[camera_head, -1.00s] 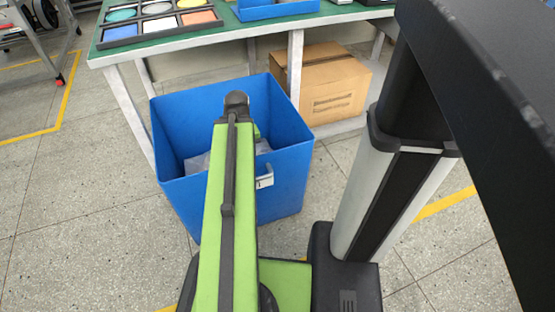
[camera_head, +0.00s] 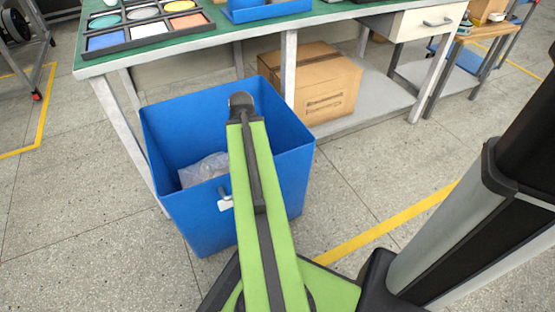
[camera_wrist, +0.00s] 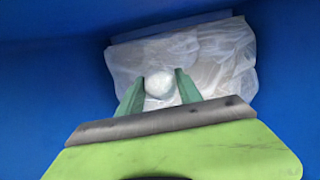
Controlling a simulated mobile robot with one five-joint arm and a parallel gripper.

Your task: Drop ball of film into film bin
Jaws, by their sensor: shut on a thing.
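The ball of film (camera_wrist: 159,85) is whitish and round, held between the two green fingers of my gripper (camera_wrist: 161,77) in the wrist view. My gripper is shut on it, above crumpled clear film (camera_wrist: 215,55) in the film bin. The film bin (camera_head: 285,185) is a blue open-topped box on the floor. My green arm reaches over its front wall in the head view. There my arm hides the gripper and the ball. The clear film also shows inside the bin in the head view (camera_head: 205,170).
A green-topped workbench (camera_head: 170,50) stands behind the bin, with a tray of coloured squares (camera_head: 140,25) on it. A cardboard box (camera_head: 315,85) sits on its lower shelf. The floor left of the bin is open.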

